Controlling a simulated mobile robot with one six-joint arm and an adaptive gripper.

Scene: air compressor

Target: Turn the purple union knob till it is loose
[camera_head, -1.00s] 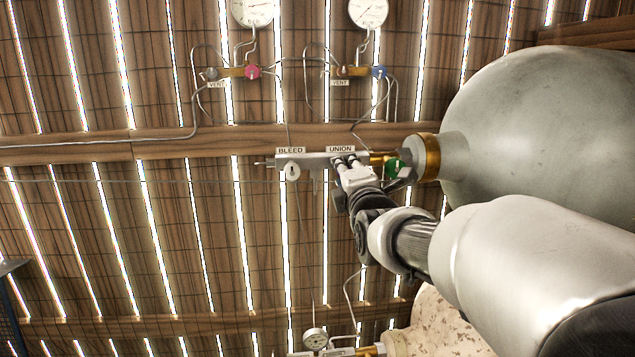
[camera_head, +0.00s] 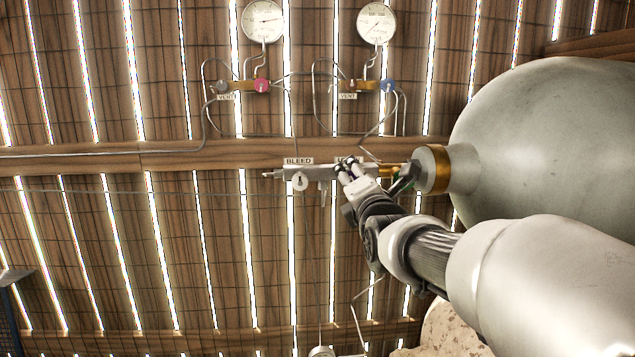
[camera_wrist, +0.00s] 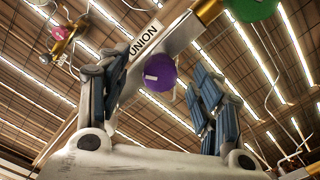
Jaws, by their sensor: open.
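The purple union knob (camera_wrist: 160,72) shows in the wrist view as a round knob with a pale mark, just below the UNION label (camera_wrist: 143,41). My gripper (camera_wrist: 157,88) is open, with one finger to the left of the knob and one to the right. Neither finger appears to touch it. In the head view my gripper (camera_head: 347,168) is at the manifold (camera_head: 325,172), in front of the UNION label, and hides most of the knob; only a little purple shows between the fingers.
A white bleed knob (camera_head: 300,181) sits left under the BLEED label (camera_head: 298,161). A green knob (camera_wrist: 250,8) is close on the right. A large grey tank (camera_head: 540,140) with a brass collar (camera_head: 437,169) fills the right. Thin pipes and gauges (camera_head: 262,20) are above.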

